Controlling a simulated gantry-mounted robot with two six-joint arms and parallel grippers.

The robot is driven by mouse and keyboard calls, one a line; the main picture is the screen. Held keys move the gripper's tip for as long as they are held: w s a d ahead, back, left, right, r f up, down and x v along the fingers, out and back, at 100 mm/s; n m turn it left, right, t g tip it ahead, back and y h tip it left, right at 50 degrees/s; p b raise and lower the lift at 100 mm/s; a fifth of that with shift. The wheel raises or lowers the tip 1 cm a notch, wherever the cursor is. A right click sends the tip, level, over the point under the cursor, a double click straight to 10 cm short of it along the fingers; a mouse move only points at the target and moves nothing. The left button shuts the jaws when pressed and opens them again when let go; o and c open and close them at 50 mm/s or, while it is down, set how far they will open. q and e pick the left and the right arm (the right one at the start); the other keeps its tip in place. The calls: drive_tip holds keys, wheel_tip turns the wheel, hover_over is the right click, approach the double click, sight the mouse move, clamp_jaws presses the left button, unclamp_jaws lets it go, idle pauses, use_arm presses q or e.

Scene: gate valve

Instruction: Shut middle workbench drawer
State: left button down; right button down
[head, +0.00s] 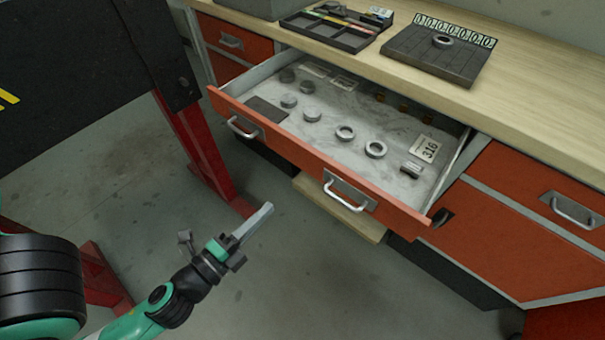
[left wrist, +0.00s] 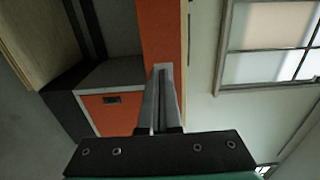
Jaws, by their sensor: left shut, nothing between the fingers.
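The middle workbench drawer (head: 300,152) stands pulled well out, with an orange-red front and two silver handles, one left (head: 243,128) and one right (head: 350,193). Its grey inside shows from above. My left gripper (head: 266,209) is shut and empty, in front of and below the drawer front, apart from it in the head view. In the left wrist view the shut fingers (left wrist: 163,75) point at an orange panel (left wrist: 161,32); I cannot tell whether they touch it. My right gripper is not in view.
Several metal rings and discs (head: 375,149) and a card reading 316 (head: 426,149) lie in the drawer. The wooden worktop (head: 400,78) holds a black tray (head: 335,30) and a dark block with a ring (head: 437,55). A red stand (head: 203,150) is at left.

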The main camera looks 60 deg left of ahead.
use_arm(q)
drive_tip(key=p, duration=0.3)
approach(311, 165)
drive_tip(key=x, duration=0.7)
drive_tip(key=shift+d+f+b, duration=0.1)
drive_tip(key=shift+b, duration=0.3)
